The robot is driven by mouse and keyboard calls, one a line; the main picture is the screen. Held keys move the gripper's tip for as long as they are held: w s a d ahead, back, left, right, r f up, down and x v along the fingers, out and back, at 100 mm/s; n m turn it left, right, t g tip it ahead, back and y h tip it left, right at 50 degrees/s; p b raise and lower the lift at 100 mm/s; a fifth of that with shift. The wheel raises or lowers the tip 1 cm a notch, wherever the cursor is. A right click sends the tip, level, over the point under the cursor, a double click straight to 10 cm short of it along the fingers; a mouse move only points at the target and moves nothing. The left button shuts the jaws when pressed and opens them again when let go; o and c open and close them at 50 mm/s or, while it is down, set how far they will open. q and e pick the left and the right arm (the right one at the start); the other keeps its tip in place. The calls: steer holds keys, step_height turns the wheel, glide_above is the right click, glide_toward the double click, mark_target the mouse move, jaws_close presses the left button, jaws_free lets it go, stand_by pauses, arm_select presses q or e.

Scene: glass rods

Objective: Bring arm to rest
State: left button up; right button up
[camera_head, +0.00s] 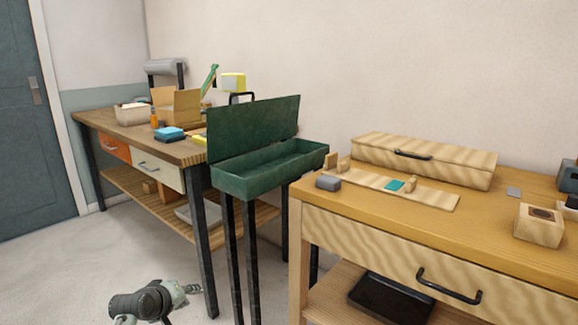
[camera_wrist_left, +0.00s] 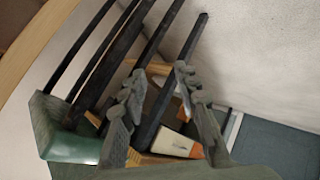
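My left arm shows low in the head view, and its gripper (camera_head: 184,291) is over the floor, in front of the benches and away from their tops. In the left wrist view the two fingers of the left gripper (camera_wrist_left: 160,80) stand apart with nothing held between them. Bench legs and a white and orange drawer front show behind the fingers. My right gripper is in neither view. I cannot make out any glass rods.
A wooden workbench (camera_head: 190,150) stands at the left. An open green box (camera_head: 255,185) on dark legs is in the middle. A light wood table (camera_head: 400,230) at the right bears a long closed case (camera_head: 440,170) and small blocks. The floor (camera_head: 80,270) at the left is clear.

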arm_select(q)
steer(key=s+f+m+g+y, duration=0.1)
steer(key=s+f+m+g, duration=0.1)
steer(key=s+f, duration=0.7)
steer(key=s+a+f+m+g+y, duration=0.1)
steer(key=s+f+m, duration=0.3)
steer(key=s+f, duration=0.5)
steer(key=s+f+m+g, duration=0.3)
steer(key=s+f, duration=0.6)
steer(key=s, duration=1.2)
steer(key=shift+a+m+g+y, duration=0.3)
steer(key=shift+g+y, duration=0.1)
steer(key=shift+g, duration=0.2)
